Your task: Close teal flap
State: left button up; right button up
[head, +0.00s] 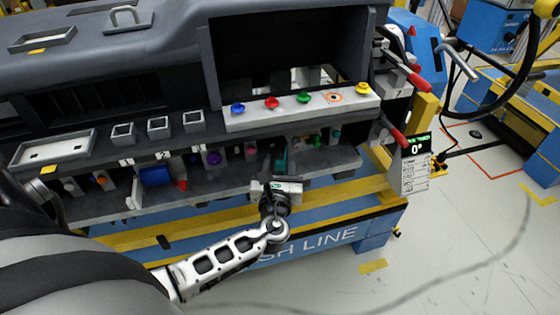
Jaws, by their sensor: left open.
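A small teal part (281,159), which looks like the teal flap, is on the lower shelf of the dashboard module, right of the middle. My left gripper (275,168) is in front of it, open, with its fingers pointing toward the module. The gripper partly hides the teal part, so I cannot tell how far the flap is open or whether a finger touches it. My right gripper is not in view.
Above is a light strip (300,107) with several coloured knobs. A purple knob (213,158) and a blue block (155,175) are to the left.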

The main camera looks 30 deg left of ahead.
pick_arm(q)
jog(key=shift+x, duration=0.8)
grip_shut()
